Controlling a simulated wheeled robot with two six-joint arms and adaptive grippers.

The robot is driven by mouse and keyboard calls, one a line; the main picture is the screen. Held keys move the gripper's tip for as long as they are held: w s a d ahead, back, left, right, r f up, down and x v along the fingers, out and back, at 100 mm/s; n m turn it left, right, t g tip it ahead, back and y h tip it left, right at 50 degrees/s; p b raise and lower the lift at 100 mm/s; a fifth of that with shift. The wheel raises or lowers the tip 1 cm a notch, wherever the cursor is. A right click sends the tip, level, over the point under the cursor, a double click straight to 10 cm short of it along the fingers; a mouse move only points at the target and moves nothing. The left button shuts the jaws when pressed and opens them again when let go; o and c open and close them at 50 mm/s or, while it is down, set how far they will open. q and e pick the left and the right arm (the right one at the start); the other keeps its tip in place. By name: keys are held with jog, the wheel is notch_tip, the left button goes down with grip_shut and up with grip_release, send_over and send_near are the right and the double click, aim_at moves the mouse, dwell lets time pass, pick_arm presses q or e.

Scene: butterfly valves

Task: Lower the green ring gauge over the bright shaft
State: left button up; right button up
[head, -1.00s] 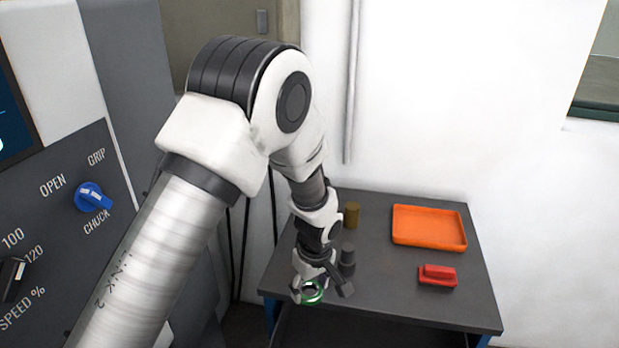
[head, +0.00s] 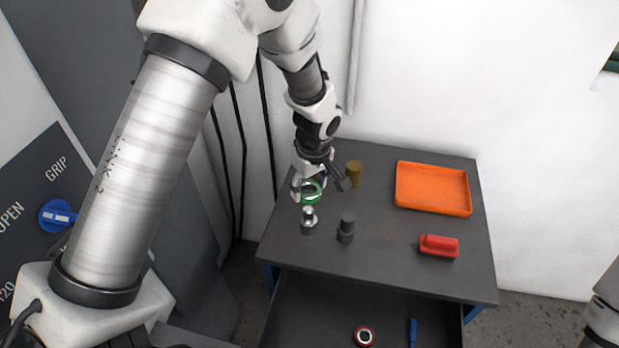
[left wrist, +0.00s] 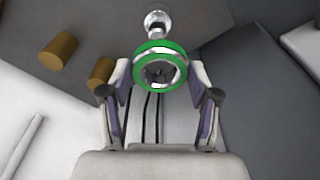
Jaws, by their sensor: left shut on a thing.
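The green ring gauge (head: 311,192) is in my left gripper (head: 322,188), near the table's left side. In the left wrist view the ring (left wrist: 159,65) sits between the two fingers of the left gripper (left wrist: 160,88), which are shut on it. The bright shaft (head: 309,220) stands upright on the dark table, just below the ring in the head view. In the left wrist view the shaft (left wrist: 157,22) shows past the ring's upper rim, outside its hole. The ring and shaft look apart; the height between them is hard to tell. My right gripper is out of view.
A dark stepped post (head: 346,228) stands right of the bright shaft. A brass-coloured cylinder (head: 354,174) stands behind. An orange tray (head: 433,188) and a red block (head: 439,246) are on the right. An open drawer (head: 300,320) below holds a red ring (head: 365,336) and a blue tool (head: 412,332).

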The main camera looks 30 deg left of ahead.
aim_at(308, 208)
pick_arm(q)
jog(key=shift+f, duration=0.45)
jog(key=f, duration=0.1)
jog(key=w+f+b, duration=0.1)
jog(key=a+f, duration=0.1)
jog(key=shift+w+b, duration=0.25)
jog(key=shift+b, duration=0.05)
jog(key=shift+d+f, duration=0.1)
jog(key=shift+f, duration=0.1)
jog(key=shift+s+d+f+b, duration=0.2)
jog(key=shift+s+f+b, duration=0.1)
jog(key=shift+s+b, duration=0.25)
jog(key=shift+f, duration=0.25)
jog(key=shift+w+a+f+b, duration=0.1)
jog(key=shift+w+f+b, duration=0.1)
jog(key=shift+f+b, duration=0.35)
jog(key=shift+w+a+f+b, duration=0.1)
jog(key=shift+w+f+b, duration=0.05)
jog(key=shift+f+b, duration=0.35)
jog(key=shift+d+f, duration=0.1)
jog(key=shift+f, duration=0.1)
jog(key=shift+s, duration=0.15)
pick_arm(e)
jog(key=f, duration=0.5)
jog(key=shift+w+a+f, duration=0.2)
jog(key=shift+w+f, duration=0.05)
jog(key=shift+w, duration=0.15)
pick_arm(q)
jog(key=shift+f, duration=0.1)
